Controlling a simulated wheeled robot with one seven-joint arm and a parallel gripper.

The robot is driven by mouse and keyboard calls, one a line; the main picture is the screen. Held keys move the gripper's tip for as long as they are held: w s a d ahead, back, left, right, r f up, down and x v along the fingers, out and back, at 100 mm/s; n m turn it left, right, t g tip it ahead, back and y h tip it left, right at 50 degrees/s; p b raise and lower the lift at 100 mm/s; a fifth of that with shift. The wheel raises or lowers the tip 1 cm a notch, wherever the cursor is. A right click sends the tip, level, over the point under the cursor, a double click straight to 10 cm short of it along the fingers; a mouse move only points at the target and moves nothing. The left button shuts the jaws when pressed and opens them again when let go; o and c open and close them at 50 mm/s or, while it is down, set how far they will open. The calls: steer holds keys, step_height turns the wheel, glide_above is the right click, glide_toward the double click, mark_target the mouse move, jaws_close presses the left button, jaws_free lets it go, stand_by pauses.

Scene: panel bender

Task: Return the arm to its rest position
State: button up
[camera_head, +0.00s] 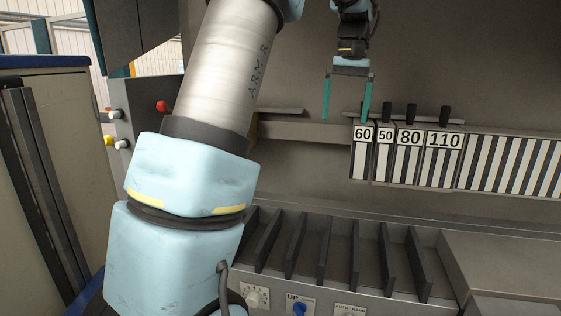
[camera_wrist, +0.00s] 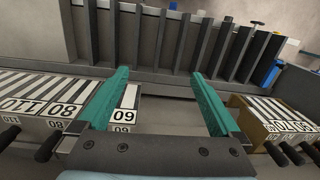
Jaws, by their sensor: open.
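My gripper (camera_head: 347,97) is open and empty, with its two teal fingers pointing down. In the head view it hangs in front of the machine's back wall, just above and left of the block labelled 60 (camera_head: 363,134). In the wrist view my gripper (camera_wrist: 165,100) has its fingers spread wide, with nothing between them. The 60 block (camera_wrist: 125,115) lies beside and partly behind one finger there. My arm's large light-blue and silver links fill the left middle of the head view and hide part of the machine.
A slotted rack (camera_head: 325,262) stands below. Another labelled row (camera_wrist: 280,115) is at right in the wrist view. A control panel (camera_head: 140,110) stands left.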

steer(key=s+a+f+t+b, duration=0.1)
steer(key=s+a+f+b, duration=0.3)
steer(key=a+f, duration=1.1)
steer(key=s+a+f, duration=0.3)
steer(key=s+f, duration=0.3)
steer(key=s+a+f+n+t+h+b, duration=0.1)
steer(key=s+a+f, duration=0.3)
steer(key=s+f, duration=0.2)
steer(key=shift+s+f+b, duration=0.2)
steer(key=shift+f+b, duration=0.1)
steer(key=shift+f, duration=0.25)
steer(key=shift+c, duration=0.2)
